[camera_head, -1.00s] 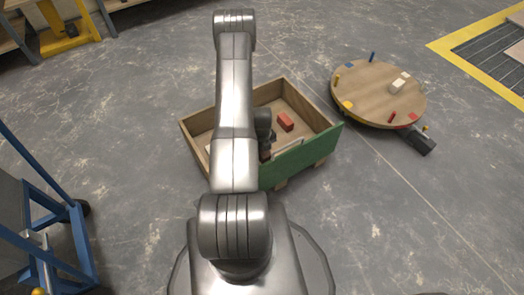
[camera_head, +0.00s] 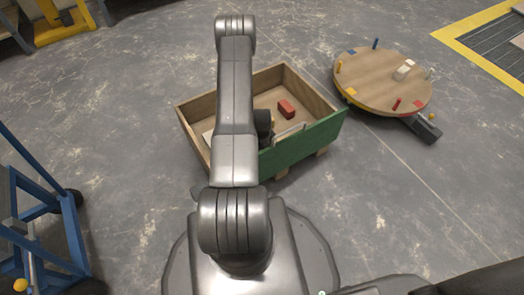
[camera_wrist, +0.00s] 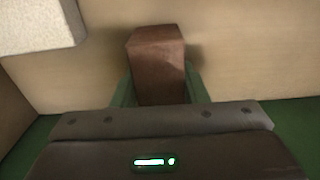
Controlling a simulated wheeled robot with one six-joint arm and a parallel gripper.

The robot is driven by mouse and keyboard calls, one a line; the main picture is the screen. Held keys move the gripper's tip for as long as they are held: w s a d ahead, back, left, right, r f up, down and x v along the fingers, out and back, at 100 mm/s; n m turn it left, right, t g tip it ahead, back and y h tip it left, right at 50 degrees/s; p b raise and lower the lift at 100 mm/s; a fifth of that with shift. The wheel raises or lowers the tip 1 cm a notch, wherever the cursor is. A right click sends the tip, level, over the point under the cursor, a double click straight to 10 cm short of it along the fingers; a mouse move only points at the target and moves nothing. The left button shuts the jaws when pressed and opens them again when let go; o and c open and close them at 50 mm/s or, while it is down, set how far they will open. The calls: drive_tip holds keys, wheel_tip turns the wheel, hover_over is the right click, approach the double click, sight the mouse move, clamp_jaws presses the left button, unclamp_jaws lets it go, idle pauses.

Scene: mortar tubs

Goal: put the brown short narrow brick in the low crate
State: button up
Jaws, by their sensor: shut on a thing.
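The brown brick (camera_wrist: 157,65) stands out between the two green fingers of my gripper (camera_wrist: 158,88) in the wrist view. My gripper is shut on it, with a finger along each side. Pale wooden board, which looks like the crate's floor, lies behind the brick; I cannot tell whether the brick touches it. The low crate (camera_head: 196,98) has wooden walls and a green front side. In the head view my gripper (camera_head: 264,124) is inside the crate's outline, mostly behind my arm, and the brick is hidden there.
A red brick (camera_head: 287,109) lies in the crate, right of my gripper. A cream block (camera_wrist: 38,24) is at upper left in the wrist view. A round wooden table (camera_head: 375,83) with pegs and a white block (camera_head: 404,70) stands right. A blue frame (camera_head: 50,210) stands left.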

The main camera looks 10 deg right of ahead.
drive_tip(key=shift+f+b, duration=0.5)
drive_tip(key=o, duration=1.4)
drive_tip(key=shift+c, duration=0.2)
wheel_tip(320, 180, up, 14)
drive_tip(key=p, duration=0.4)
drive_tip(key=shift+f, duration=0.1)
wheel_tip(320, 180, down, 14)
drive_tip(key=b, duration=0.4)
drive_tip(key=shift+f, duration=0.1)
drive_tip(key=shift+r+p, duration=0.4)
drive_tip(key=shift+r, duration=0.2)
drive_tip(key=shift+f, duration=0.1)
